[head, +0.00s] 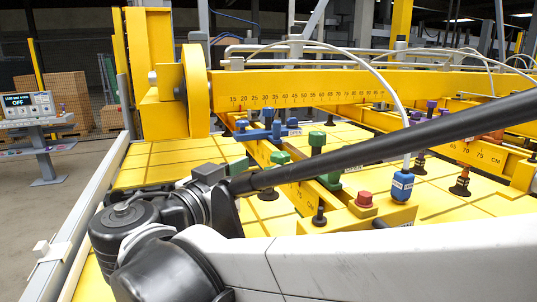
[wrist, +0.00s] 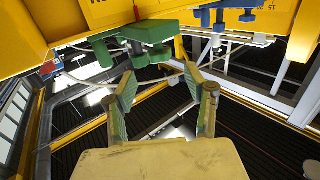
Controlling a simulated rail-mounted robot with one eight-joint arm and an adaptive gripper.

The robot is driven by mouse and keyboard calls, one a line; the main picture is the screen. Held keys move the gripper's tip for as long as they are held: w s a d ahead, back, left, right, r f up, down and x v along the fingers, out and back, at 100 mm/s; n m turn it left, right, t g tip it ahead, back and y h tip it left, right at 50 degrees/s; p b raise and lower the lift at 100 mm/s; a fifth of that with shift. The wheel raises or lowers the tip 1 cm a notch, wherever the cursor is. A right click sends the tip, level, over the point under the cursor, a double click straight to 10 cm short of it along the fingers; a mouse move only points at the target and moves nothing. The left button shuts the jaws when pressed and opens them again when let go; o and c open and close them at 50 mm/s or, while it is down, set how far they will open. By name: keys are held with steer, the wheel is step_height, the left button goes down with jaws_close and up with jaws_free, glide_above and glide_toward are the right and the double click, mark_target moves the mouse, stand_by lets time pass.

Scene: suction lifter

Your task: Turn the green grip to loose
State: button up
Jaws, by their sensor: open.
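In the head view, a green knob (head: 317,140) stands on a dark stem by the yellow cross beam, and a second green knob (head: 280,157) sits to its left. A green block shows lower down, partly behind my arm. In the wrist view, a green clamp body with a green grip (wrist: 148,33) is fixed to the yellow beam, ahead of my fingertips. I cannot tell which green part of the head view this is. My gripper (wrist: 160,80) is open and empty, its two fingers apart and not touching the green part. It is not seen in the head view.
Blue clamp parts (head: 268,129) sit beside the green ones. A red button (head: 365,198) and a hanging blue box (head: 402,185) are near my arm. The long yellow beam (head: 310,90) carries a scale. A display reading OFF (head: 28,105) stands far left.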

mark_target(282, 160)
steer(key=p+x, duration=0.1)
steer(key=x, duration=0.7)
steer(key=shift+w+d, duration=0.1)
steer(key=shift+d, duration=0.05)
jaws_close()
steer(key=shift+n+y, duration=0.3)
steer(key=shift+y, duration=0.1)
steer(key=n+t+y, duration=0.1)
steer(key=y, duration=0.1)
steer(key=n+t+y+p, duration=0.1)
steer(key=n+y, duration=0.1)
steer(key=y, duration=0.1)
steer(key=shift+d+r+n+t, duration=0.1)
steer(key=shift+d+n+t, duration=0.05)
steer(key=shift+n+t, duration=0.15)
steer(key=shift+n+y+p, duration=0.65)
steer(key=shift+n+y, duration=1.05)
steer(key=shift+y, duration=1.3)
